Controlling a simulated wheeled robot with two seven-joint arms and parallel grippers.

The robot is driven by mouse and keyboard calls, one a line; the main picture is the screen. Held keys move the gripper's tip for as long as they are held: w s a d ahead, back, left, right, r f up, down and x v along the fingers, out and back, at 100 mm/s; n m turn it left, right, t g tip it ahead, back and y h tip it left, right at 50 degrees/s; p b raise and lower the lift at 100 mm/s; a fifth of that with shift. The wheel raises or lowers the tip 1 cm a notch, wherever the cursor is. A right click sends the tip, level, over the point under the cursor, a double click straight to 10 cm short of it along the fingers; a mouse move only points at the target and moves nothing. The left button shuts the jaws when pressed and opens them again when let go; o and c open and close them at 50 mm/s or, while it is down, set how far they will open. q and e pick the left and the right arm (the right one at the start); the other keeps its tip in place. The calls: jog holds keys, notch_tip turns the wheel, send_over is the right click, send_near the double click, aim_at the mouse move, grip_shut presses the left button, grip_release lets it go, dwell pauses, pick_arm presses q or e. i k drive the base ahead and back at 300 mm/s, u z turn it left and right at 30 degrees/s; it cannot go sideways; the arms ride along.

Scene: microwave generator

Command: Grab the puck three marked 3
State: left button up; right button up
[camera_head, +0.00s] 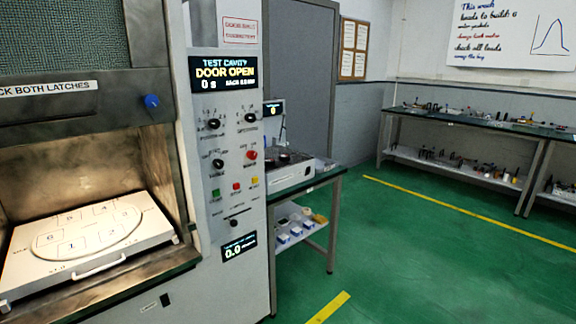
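No separate puck can be clearly made out. In the open test cavity at left, a white tray (150,229) with a front handle (99,267) carries a drawn ring and several numbered squares. The square marked 3 (127,214) is at the right side of the ring and looks flat; I cannot tell whether anything lies on it. Small dark round items (284,157) sit on a white device on a side table, too small to read any mark. Neither of my grippers is in view.
The control panel (227,140) right of the cavity reads "DOOR OPEN". The raised door (70,90) is above the cavity. A side table (322,180) with a lower shelf stands beside the machine. Long benches (480,127) hold small items at back right. The green floor (430,250) is clear.

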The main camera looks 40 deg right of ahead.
aim_at(268, 162)
jog(key=k, duration=0.75)
jog(key=z, duration=0.7)
jog(key=i, duration=0.6)
jog(key=z, duration=0.75)
jog(key=i, duration=1.25)
jog(key=u, duration=0.45)
